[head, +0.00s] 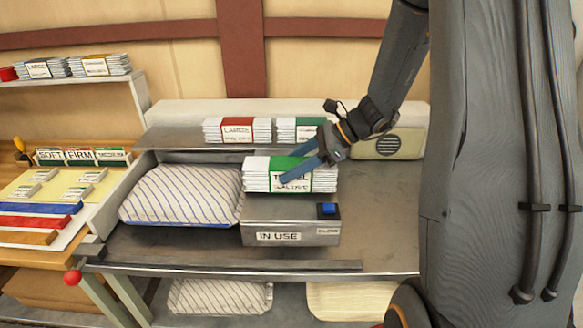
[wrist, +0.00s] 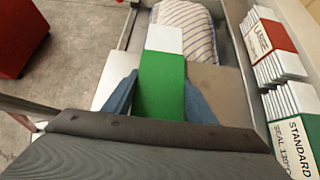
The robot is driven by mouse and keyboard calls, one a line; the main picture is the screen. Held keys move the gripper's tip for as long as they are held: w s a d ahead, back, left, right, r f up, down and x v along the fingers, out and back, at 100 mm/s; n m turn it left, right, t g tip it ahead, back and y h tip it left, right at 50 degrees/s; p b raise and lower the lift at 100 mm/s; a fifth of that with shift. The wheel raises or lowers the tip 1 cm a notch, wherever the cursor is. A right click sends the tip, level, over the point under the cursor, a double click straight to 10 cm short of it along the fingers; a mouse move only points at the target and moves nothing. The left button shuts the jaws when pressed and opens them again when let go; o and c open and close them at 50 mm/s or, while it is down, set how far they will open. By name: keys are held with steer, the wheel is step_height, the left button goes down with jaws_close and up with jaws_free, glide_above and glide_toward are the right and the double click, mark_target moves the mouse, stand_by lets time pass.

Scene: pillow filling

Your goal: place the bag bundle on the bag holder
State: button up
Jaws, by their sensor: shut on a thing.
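The bag bundle (head: 260,181) is a stack of white bags with a green band and a label that seems to read TRAVEL. My gripper (head: 297,163) has its blue fingers closed on the two sides of the bundle. In the wrist view the bundle (wrist: 162,85) lies between the fingers, its white end pointing away. The bag holder (head: 290,234) is a grey metal box with an IN USE label and a blue button. The bundle is level, at the holder's top; I cannot tell whether it rests on it or hovers just above.
A striped pillow (head: 180,194) lies left of the holder. Behind stand a red-banded LARGE bundle (head: 237,130) and a green-banded bundle (head: 299,128), STANDARD in the wrist view. A beige box (head: 400,141) is at the back right. The bench right of the holder is clear.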

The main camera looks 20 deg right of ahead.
steer(key=shift+f, duration=0.45)
steer(key=shift+f, duration=0.15)
steer(key=o, duration=1.4)
steer(key=shift+r, duration=0.2)
steer(key=shift+d+r, duration=0.15)
steer(key=shift+d, duration=0.2)
steer(key=b+v, duration=0.3)
steer(key=v, duration=0.8)
steer(key=shift+s+r, duration=0.1)
steer(key=shift+s, duration=0.05)
